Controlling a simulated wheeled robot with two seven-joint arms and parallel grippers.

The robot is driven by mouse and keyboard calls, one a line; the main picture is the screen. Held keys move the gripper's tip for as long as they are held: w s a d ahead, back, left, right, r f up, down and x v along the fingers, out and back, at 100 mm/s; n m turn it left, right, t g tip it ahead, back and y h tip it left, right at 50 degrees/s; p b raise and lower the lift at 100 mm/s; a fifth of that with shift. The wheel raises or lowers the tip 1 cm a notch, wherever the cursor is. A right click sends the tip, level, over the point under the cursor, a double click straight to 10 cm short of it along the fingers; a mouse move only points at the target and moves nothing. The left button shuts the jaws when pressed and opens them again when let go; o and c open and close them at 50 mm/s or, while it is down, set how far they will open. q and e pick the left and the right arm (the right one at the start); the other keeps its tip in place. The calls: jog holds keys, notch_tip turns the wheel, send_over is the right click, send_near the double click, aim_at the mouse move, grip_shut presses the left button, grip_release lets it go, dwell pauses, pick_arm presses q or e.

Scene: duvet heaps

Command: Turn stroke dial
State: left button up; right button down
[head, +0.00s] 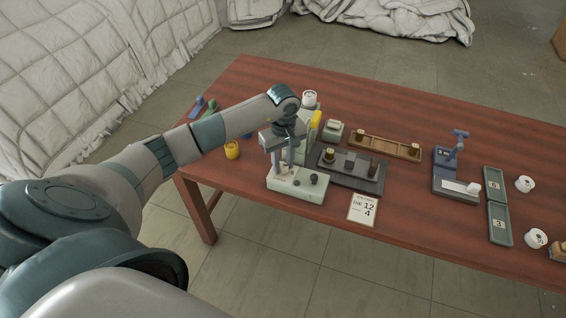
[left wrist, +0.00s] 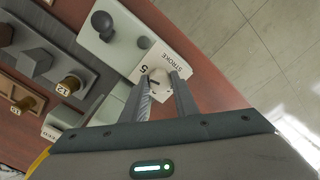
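A pale green machine base (head: 303,191) stands near the front edge of the table. In the left wrist view, the cream stroke dial (left wrist: 160,74) sits at one end of this machine, by a white plate (left wrist: 178,63) printed "STROKE" and "5". A dark mark shows on the dial. My left gripper (head: 283,167) points down over the machine. In the wrist view its two fingers (left wrist: 163,82) lie along opposite sides of the dial and look shut on it, with no clear gap. My right gripper is not in view.
A dark round knob (head: 314,179) stands beside the dial on the same base. Behind are a grey tray (head: 364,185) with small parts and a wooden rack (head: 396,149). A card (head: 362,209) lies at the front, and a yellow cup (head: 232,150) stands left.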

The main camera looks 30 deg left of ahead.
pick_arm(q)
jog(key=c, duration=0.5)
jog(key=shift+o, duration=0.3)
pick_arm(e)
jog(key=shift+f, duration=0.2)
